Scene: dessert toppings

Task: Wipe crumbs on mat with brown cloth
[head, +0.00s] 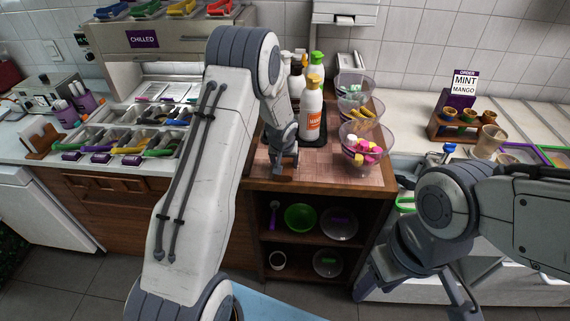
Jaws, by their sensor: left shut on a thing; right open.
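The mat (339,178) is a pinkish checked sheet on the wooden counter in the middle of the head view. My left gripper (284,167) points down at the mat's front left part. It is shut on a small brown thing, seemingly the brown cloth (284,178), which is mostly hidden under the fingers. I cannot tell whether the cloth is pressed on the mat. Crumbs are too small to make out. My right gripper (415,296) is open and empty, low in front of the counter at the right.
A dark tray with bottles (311,110) stands behind my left gripper. Clear bowls of toppings (363,150) line the mat's right side. Topping bins (130,140) are at the left. An order sign (464,87) and cone holder (453,127) stand at the right.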

